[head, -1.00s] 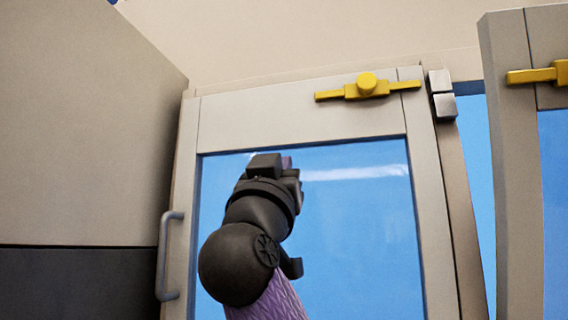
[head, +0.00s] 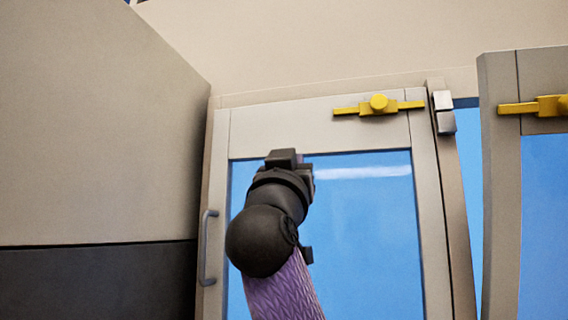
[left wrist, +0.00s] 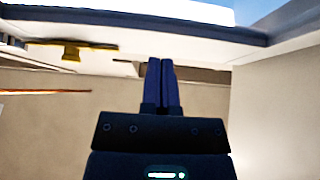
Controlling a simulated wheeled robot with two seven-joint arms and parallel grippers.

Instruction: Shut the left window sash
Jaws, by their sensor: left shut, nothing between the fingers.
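The left window sash (head: 262,128) is a pale frame around blue glass, with a yellow latch (head: 378,105) on its top rail and a grey bar handle (head: 208,247) on its left stile. It stands tilted in the head view; how far open it is I cannot tell. My left gripper (head: 290,157) is in front of the glass near the upper left corner, seen from behind, its fingertips hidden. In the left wrist view its dark blue fingers (left wrist: 161,75) are together and empty, pointing towards a pale rail; contact is unclear. My right gripper is not in view.
A large beige and dark grey panel (head: 90,150) stands close on the left, beside the handle. A second sash (head: 500,200) with a yellow latch (head: 548,106) is at the right. A silver hinge-like piece (head: 443,112) and a blue gap lie between the sashes.

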